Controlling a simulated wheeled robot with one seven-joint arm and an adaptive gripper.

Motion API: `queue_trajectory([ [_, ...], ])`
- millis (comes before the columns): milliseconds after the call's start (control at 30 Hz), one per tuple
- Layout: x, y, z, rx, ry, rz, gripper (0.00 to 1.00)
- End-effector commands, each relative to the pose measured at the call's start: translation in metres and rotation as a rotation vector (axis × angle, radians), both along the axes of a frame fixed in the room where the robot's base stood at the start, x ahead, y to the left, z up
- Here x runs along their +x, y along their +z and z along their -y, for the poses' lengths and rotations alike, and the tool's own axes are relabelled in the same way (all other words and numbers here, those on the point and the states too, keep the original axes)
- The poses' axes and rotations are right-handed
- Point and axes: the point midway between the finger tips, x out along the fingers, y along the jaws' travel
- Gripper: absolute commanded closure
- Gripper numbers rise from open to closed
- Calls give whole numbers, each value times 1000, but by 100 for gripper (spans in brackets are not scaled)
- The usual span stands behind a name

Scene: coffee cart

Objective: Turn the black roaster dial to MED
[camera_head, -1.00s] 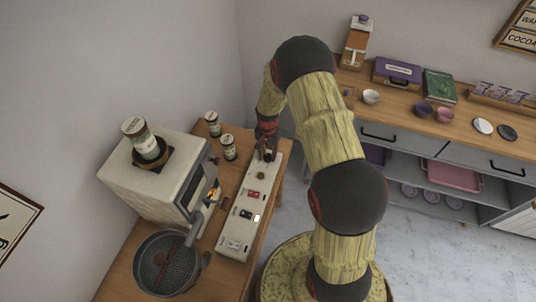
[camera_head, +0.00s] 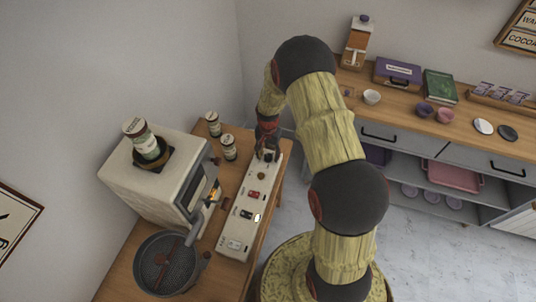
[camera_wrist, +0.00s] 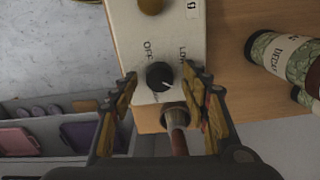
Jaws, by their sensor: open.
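The black roaster dial (camera_wrist: 159,75) sits near the end of a long off-white control panel (camera_wrist: 130,30). OFF shows to its upper left and LOW to its upper right. A small white mark is on the dial's lower right; MED is not readable. My gripper (camera_wrist: 160,82) is open, with one fingertip on each side of the dial and visible gaps between. In the head view my gripper (camera_head: 267,154) is over the far end of the panel (camera_head: 234,243), and largely hides the dial there.
A brown knob (camera_wrist: 151,4) is further along the panel. A metal rod (camera_wrist: 175,120) stands out from the panel's end. Labelled jars (camera_head: 229,148) stand left of my gripper. The roaster (camera_head: 150,185) and a round sieve-like pan (camera_head: 167,263) are further left and nearer.

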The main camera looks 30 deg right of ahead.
Motion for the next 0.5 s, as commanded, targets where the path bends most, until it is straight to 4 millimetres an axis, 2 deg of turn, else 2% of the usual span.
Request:
queue_trajectory([
  [167,1,20,0,-1,0,3,54],
  [500,2,88,0,0,0,4,54],
])
